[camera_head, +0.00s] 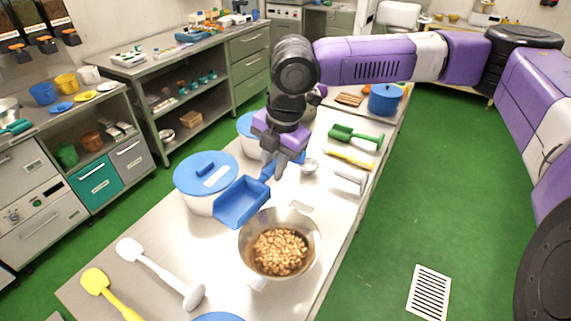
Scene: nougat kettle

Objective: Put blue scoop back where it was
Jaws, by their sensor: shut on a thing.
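The blue scoop (241,202) is held in my gripper (278,165), its handle between the fingers. Its bowl hangs tilted above the table, between the blue-lidded white tub (206,174) and the metal bowl of nuts (279,250). The scoop's bowl looks empty. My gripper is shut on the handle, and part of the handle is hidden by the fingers. A green scoop (355,137) lies farther back on the same metal table (180,240).
A second blue-lidded tub (246,125) stands partly behind my arm. White (158,271) and yellow (108,292) spatulas lie at front left. A blue pot (385,99) stands at the back.

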